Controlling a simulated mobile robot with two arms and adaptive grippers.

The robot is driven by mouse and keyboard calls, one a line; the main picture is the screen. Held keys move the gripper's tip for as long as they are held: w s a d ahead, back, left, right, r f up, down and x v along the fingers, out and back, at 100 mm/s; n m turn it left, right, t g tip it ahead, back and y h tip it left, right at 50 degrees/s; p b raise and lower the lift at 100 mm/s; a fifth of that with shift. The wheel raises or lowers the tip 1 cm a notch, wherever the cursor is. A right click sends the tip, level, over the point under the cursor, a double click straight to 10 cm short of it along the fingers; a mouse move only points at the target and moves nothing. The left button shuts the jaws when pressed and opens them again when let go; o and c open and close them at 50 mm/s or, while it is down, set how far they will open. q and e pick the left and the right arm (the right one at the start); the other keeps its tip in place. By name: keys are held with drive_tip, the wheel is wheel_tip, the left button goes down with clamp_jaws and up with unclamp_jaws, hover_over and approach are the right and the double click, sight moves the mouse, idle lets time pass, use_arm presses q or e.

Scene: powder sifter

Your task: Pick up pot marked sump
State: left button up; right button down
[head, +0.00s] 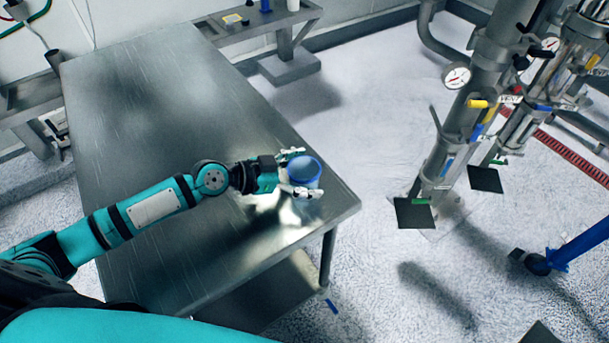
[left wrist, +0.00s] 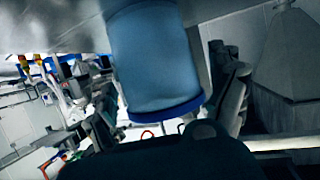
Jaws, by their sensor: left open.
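A blue, round pot (head: 304,173) stands near the right corner of the metal table (head: 170,110). My left gripper (head: 298,172) is at the pot, with one finger on the far side and one on the near side. The fingers are open around it. In the left wrist view the pot (left wrist: 155,60) fills the upper middle, between the two fingers of my left gripper (left wrist: 170,100). Any marking on the pot is not readable. Whether the fingers touch it I cannot tell. My right gripper is not in view.
Steel pipework (head: 465,120) with gauges and coloured valves stands at the right, apart from the table. A bench (head: 265,22) with small items stands at the back.

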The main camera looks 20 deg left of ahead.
use_arm(q)
drive_tip(key=c, duration=1.2)
drive_tip(key=shift+c, duration=0.3)
